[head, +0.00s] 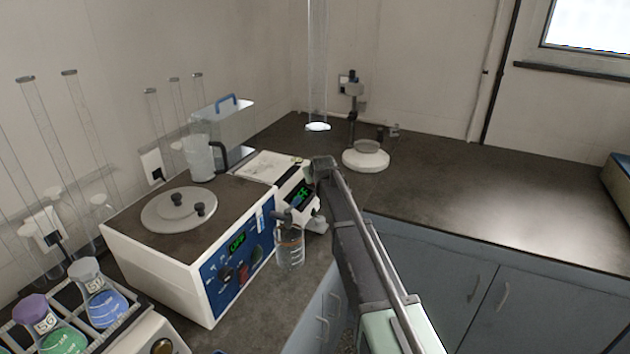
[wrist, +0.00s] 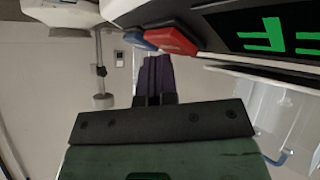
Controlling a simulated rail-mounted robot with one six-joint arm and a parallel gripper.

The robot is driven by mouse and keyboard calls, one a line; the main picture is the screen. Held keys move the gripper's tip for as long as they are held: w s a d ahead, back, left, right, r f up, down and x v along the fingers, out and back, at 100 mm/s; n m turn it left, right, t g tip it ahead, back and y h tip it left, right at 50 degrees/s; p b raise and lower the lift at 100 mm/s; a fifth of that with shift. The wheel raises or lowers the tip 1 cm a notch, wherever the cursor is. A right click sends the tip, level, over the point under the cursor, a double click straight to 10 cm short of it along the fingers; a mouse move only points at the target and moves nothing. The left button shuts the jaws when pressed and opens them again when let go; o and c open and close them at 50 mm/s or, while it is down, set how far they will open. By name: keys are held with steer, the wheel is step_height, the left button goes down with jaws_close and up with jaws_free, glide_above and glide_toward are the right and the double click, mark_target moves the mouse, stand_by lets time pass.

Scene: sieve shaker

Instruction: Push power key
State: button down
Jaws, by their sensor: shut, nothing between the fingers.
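In the wrist view a red key (wrist: 170,40) and a blue key (wrist: 138,40) sit side by side on the edge of a white device, beside its dark display with green characters (wrist: 278,36). No label shows which is the power key. My gripper (wrist: 157,60) is shut and empty, with its dark fingertips close to the two keys. I cannot tell whether they touch. In the head view a small white device with a lit green display (head: 302,192) stands behind the larger blue-panelled unit; its keys are not clear there, and my arm covers part of it.
The large white unit with a blue panel (head: 222,280) stands in front, with a glass beaker (head: 290,247) beside it. A rack with coloured flasks (head: 98,293) is at lower left. A white round-based stand (head: 366,162) is behind. The worktop at right (head: 480,205) is clear.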

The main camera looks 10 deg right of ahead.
steer(key=shift+a+f, duration=0.1)
steer(key=shift+f, duration=0.05)
steer(key=shift+s+d+r+p, duration=0.15)
steer(key=shift+d+r+p, duration=0.15)
steer(key=shift+r+p, duration=0.35)
steer(key=shift+r, duration=0.1)
steer(key=r+p, duration=0.1)
steer(key=s+d+r+p, duration=0.1)
steer(key=r+p, duration=0.1)
steer(key=d+r+p, duration=0.1)
steer(key=r+p, duration=0.1)
steer(key=shift+s+d+r, duration=0.1)
steer(key=shift+s+r, duration=0.05)
steer(key=shift+s, duration=0.05)
